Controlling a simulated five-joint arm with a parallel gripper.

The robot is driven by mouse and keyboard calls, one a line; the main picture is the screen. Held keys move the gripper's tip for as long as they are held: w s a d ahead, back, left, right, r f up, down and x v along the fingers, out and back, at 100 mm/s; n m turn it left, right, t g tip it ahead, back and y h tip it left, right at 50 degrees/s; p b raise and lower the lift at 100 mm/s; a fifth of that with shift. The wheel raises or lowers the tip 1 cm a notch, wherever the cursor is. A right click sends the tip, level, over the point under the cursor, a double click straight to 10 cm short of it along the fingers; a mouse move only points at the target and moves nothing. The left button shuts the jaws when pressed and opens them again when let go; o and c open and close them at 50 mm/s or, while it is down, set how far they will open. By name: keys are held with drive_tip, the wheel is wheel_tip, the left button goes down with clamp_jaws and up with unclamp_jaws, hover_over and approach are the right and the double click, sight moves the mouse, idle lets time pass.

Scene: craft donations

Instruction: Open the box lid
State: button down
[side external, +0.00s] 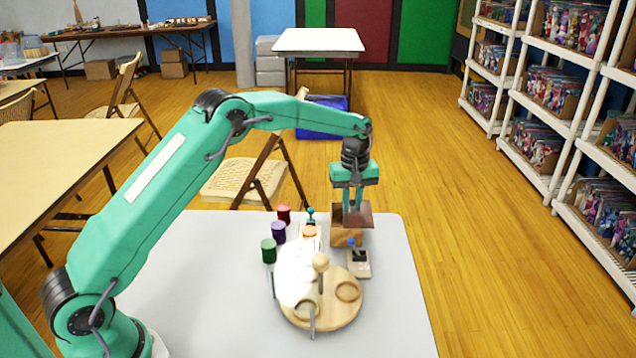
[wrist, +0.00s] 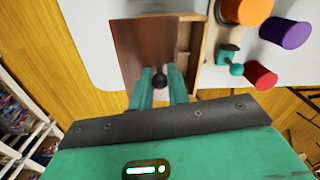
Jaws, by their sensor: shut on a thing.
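The wooden box (side external: 347,238) stands near the far right edge of the grey-white table. Its dark brown lid (side external: 362,217) is above it and looks off its seat, but the exact gap is hard to judge. In the wrist view, the lid (wrist: 140,50) sits to the left of the box (wrist: 196,40), leaving a strip of the box uncovered. My gripper (side external: 352,207) points down over the lid. In the wrist view, my gripper's fingers (wrist: 160,84) are shut on the lid's dark round knob (wrist: 159,81).
The table's right side (side external: 400,310) is clear.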

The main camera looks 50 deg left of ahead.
sight(370, 212)
drive_tip(key=shift+w+d, duration=1.65)
drive_tip(key=shift+w, duration=0.05)
drive_tip(key=shift+r, duration=0.1)
drive_tip(key=c, duration=1.4)
unclamp_jaws()
drive_tip(key=shift+o, duration=0.2)
drive_tip(key=shift+r, duration=0.1)
wheel_tip(370, 212, up, 8)
drive_tip(key=shift+f, duration=0.2)
